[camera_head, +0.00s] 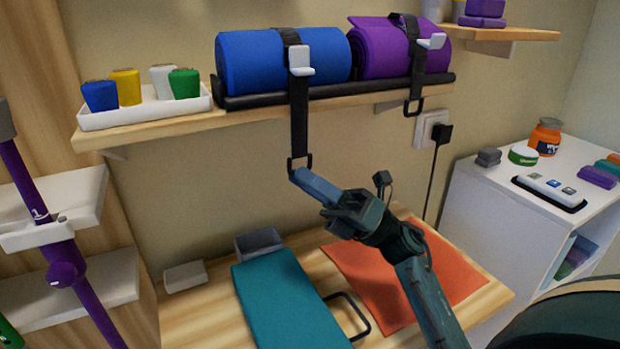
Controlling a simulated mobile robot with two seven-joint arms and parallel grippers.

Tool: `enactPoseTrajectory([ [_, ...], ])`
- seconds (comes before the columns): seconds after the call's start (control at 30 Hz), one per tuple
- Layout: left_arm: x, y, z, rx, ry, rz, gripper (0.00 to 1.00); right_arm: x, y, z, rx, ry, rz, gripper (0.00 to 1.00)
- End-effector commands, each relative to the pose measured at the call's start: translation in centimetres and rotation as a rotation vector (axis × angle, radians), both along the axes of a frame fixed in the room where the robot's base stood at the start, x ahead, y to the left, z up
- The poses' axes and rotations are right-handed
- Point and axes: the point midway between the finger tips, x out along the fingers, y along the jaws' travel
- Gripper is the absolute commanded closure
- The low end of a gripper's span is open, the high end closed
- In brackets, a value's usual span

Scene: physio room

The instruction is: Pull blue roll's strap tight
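The blue roll (255,62) lies on the wall shelf in a black holder. Its black strap (300,120) goes over the roll, through a white buckle (301,61), and hangs straight down in front of the shelf. A dark ring (300,163) is at the strap's lower end. My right gripper (306,181) is at the ring's lower edge, its fingers pointing up and left. The fingers overlap in this view, so I cannot tell whether they are closed on the ring. My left gripper is not in view.
A purple roll (385,55) with its own hanging strap is to the right. A white tray (145,112) of coloured pots is on the shelf's left. Below are a teal mat (280,300), an orange mat (440,265) and a grey block (258,243). A white cabinet (475,205) stands right.

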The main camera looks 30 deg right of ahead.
Motion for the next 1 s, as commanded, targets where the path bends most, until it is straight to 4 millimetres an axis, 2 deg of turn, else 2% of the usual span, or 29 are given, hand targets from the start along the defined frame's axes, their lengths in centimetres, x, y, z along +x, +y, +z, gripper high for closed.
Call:
enactPoseTrajectory([
  [0.1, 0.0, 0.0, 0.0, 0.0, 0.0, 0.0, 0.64, 0.0, 0.0, 0.2, 0.002, -0.004, 0.001, 0.69],
  [0.33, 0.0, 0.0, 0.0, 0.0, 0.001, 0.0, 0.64, -0.1, 0.0, 0.3, 0.004, -0.007, 0.001, 0.69],
  [0.47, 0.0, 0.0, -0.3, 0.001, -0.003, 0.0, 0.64, -0.4, -0.6, -0.3, 0.004, -0.006, 0.0, 0.69],
  [0.8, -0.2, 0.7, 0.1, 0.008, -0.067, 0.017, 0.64, -3.5, -5.3, -4.8, 0.001, -0.002, -0.002, 0.69],
  [1.0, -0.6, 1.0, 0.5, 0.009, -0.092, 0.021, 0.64, -5.1, -7.7, -6.7, 0.002, -0.003, 0.0, 0.69],
])
